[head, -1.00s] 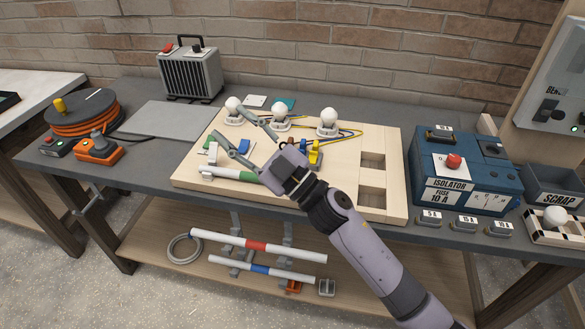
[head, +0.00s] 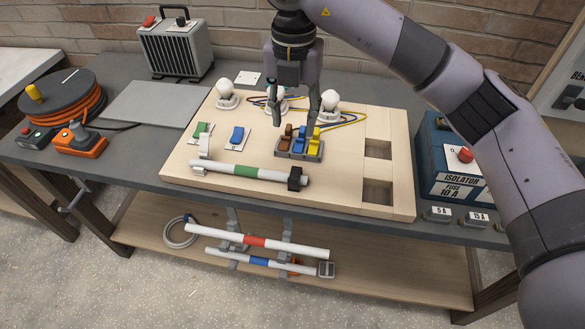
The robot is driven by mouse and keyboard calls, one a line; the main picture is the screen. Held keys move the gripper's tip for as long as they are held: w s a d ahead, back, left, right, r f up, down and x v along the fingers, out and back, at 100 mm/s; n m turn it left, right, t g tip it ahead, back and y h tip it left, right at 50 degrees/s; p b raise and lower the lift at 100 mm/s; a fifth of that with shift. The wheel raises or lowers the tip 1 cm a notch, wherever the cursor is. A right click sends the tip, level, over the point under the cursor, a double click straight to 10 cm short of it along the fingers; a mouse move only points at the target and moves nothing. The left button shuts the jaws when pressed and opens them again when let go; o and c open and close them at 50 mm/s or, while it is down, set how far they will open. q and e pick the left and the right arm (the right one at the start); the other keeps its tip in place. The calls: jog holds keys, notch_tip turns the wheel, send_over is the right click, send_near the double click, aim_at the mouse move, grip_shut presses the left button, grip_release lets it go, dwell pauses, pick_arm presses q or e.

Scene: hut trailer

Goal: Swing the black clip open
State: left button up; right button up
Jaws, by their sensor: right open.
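The black clip (head: 294,179) sits around the right end of a white tube with a green band (head: 240,171), near the front edge of the wooden board. From here I cannot tell its latch state. My right gripper (head: 293,116) points down, open and empty, above the terminal block (head: 299,149) with brown, blue and yellow levers. It is behind the black clip and apart from it. A light grey clip (head: 204,148) stands by the tube's left end. My left gripper is not in view.
The wooden board (head: 340,187) carries white bulbs, green and blue switches and two empty recesses on the right. The isolator box (head: 436,150) stands right of it, partly hidden by my arm. A grey heater (head: 176,48) and orange cable reel (head: 62,100) stand left.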

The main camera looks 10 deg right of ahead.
aim_at(293, 179)
notch_tip(293, 179, down, 16)
jog(key=p, duration=0.4)
jog(key=shift+s+a+r, duration=0.1)
jog(key=shift+s+r, duration=0.05)
jog(key=shift+f, duration=0.7)
jog(key=shift+c, duration=0.3)
grip_shut()
